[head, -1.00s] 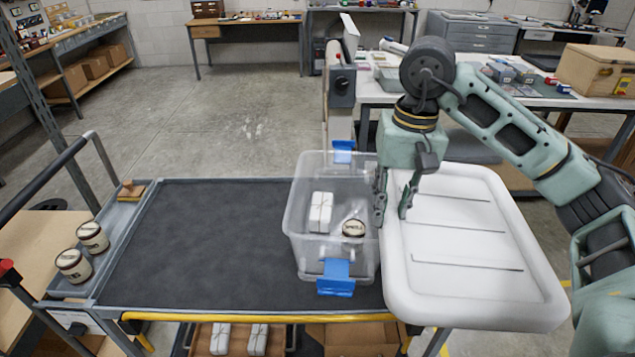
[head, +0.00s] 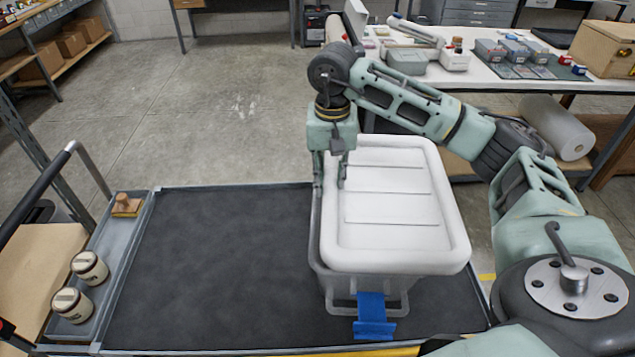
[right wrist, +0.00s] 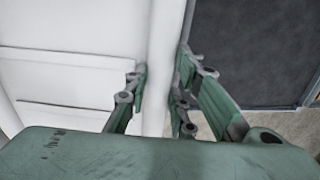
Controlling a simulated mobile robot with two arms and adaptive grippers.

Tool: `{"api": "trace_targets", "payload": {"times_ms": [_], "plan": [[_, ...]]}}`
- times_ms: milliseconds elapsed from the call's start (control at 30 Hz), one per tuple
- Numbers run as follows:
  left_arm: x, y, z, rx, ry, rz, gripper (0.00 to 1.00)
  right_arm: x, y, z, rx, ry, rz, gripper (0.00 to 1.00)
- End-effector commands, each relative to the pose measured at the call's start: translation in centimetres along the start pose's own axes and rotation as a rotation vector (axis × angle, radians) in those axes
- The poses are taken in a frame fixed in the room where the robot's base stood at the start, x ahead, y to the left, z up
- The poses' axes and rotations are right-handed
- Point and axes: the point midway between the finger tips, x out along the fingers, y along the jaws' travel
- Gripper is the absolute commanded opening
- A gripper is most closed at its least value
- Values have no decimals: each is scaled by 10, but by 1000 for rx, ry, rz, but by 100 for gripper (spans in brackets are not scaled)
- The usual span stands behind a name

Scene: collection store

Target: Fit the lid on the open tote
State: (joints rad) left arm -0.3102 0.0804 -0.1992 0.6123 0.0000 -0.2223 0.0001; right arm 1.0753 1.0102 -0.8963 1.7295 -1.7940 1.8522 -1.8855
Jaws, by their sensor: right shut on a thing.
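The white lid (head: 395,225) lies over the top of the clear tote (head: 345,292) on the cart in the head view. The lid's near right corner reaches past the tote, so it sits shifted to the right; I cannot tell whether it is seated. The tote's near blue latch (head: 373,318) hangs open outward. My right gripper (head: 331,182) is shut on the lid's left edge. In the right wrist view its fingers (right wrist: 158,95) straddle the lid's rim (right wrist: 165,50). The tote's contents and far latch are hidden. My left gripper is not in view.
The cart's dark mat (head: 220,265) is clear left of the tote. A side tray (head: 110,270) holds two jars (head: 80,285) and a wooden stamp (head: 126,205). A workbench (head: 490,75) with boxes stands behind my right arm.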

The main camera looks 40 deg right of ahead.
Motion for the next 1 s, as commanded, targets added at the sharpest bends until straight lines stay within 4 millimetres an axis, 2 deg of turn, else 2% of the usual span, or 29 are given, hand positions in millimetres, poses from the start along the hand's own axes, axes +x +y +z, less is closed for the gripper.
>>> {"api": "trace_targets", "payload": {"times_ms": [33,100,233,400,600,967,1000], "plan": [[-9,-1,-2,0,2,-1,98,2,-11,-2,-2,-4,0,0],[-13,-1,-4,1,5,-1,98,9,-22,-6,-1,-3,-1,0],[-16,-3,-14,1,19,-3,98,19,-32,-10,0,-1,1,0],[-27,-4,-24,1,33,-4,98,34,-34,-10,1,-4,4,0],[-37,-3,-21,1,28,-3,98,58,-34,-11,1,0,1,0],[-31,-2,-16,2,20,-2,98,65,-34,-12,0,2,1,0],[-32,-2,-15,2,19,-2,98,64,-34,-11,0,1,0,26]]}}
